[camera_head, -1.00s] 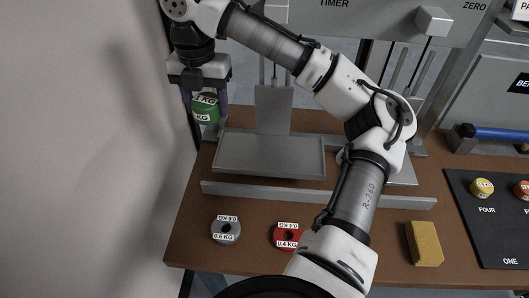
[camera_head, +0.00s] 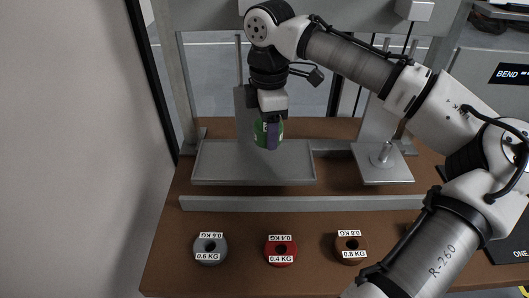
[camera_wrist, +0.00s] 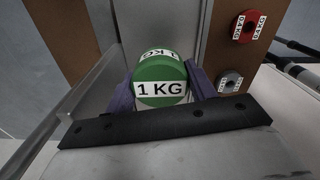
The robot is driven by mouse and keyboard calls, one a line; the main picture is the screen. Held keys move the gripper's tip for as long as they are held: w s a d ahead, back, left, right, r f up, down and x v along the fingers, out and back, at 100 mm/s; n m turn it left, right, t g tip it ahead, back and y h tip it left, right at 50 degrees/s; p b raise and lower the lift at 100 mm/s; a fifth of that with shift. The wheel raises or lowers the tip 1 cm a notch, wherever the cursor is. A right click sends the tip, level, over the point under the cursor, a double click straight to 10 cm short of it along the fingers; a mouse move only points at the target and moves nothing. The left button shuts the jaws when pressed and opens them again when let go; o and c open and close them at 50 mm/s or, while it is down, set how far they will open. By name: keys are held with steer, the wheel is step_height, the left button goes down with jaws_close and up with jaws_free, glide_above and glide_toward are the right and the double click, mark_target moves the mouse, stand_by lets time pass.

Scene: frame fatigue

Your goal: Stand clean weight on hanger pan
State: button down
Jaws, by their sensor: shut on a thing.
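My gripper (camera_head: 268,134) is shut on a green weight (camera_head: 262,132) and holds it above the wide grey tray (camera_head: 215,165). In the wrist view the green weight (camera_wrist: 160,72) sits between the purple fingers and shows a "1 KG" label. A square grey pan (camera_head: 370,172) with an upright metal peg stands to the right of the gripper, with nothing on it. A grey 0.6 KG weight (camera_head: 210,249), a red 0.4 KG weight (camera_head: 281,250) and a brown 0.8 KG weight (camera_head: 351,248) lie on the brown bench in front.
A low grey rail (camera_head: 300,203) runs between the front weights and the tray. Upright posts of the frame (camera_head: 174,90) stand behind. My arm covers the right side of the bench. A grey wall (camera_head: 80,150) is at the left.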

mark_target(268, 160)
steer(key=shift+f, duration=3)
steer(key=c, duration=0.5)
jaws_free()
steer(key=shift+f, duration=0.15)
step_height(268, 160, up, 12)
steer(key=shift+r, duration=0.15)
